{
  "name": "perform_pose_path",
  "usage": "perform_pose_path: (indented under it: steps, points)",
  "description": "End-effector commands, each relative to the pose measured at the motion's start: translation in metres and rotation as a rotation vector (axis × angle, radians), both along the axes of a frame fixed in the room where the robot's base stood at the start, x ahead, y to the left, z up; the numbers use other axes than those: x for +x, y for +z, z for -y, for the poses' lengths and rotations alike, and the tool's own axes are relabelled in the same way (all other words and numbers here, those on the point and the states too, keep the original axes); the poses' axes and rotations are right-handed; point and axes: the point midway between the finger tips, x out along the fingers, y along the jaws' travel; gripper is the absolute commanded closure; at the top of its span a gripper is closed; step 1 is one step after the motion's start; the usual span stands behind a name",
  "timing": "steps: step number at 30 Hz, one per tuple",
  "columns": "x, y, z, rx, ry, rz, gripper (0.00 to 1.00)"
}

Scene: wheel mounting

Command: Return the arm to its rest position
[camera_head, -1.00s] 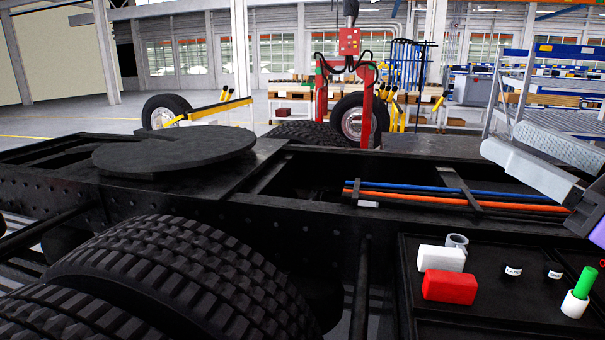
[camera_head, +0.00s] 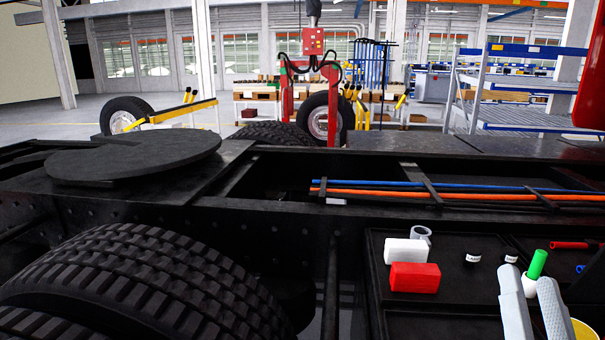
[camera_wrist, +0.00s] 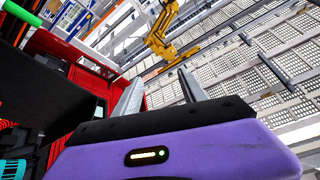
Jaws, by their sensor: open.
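My gripper (camera_head: 528,274) is at the lower right in the head view, its two pale grey fingers apart and pointing up. It appears in front of the right part of a black tray, and I cannot tell its height above it. It is open, with nothing between the fingers. In the wrist view my gripper (camera_wrist: 160,76) shows a purple body and two spread fingers, with yellow machinery and a patterned wall in the background. The rest of my arm is outside the head view.
The black tray (camera_head: 455,302) holds a white block (camera_head: 406,252), a red block (camera_head: 414,277), a grey ring (camera_head: 421,233) and a green cylinder (camera_head: 538,264). A truck chassis (camera_head: 270,220) with a large tyre (camera_head: 150,285) fills the foreground. A red stand (camera_head: 334,100) is behind.

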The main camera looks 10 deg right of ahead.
Motion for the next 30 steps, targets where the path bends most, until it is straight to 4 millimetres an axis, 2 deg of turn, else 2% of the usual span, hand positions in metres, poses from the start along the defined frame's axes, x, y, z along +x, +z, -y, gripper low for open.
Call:
perform_pose_path:
  steps: [1,6,11,18,24,27,30]
  points:
    - [-0.009,-0.022,-0.008,0.008,-0.009,-0.043,0.50]
    - [-0.042,-0.077,-0.031,-0.012,-0.031,-0.176,0.50]
    - [-0.079,-0.126,-0.056,-0.060,-0.016,-0.321,0.50]
    - [-0.147,-0.192,-0.092,-0.158,0.079,-0.573,0.50]
    - [-0.207,-0.236,-0.111,-0.223,0.199,-0.775,0.50]
    - [-0.229,-0.248,-0.117,-0.245,0.251,-0.838,0.50]
    - [-0.241,-0.255,-0.124,-0.257,0.295,-0.872,0.50]
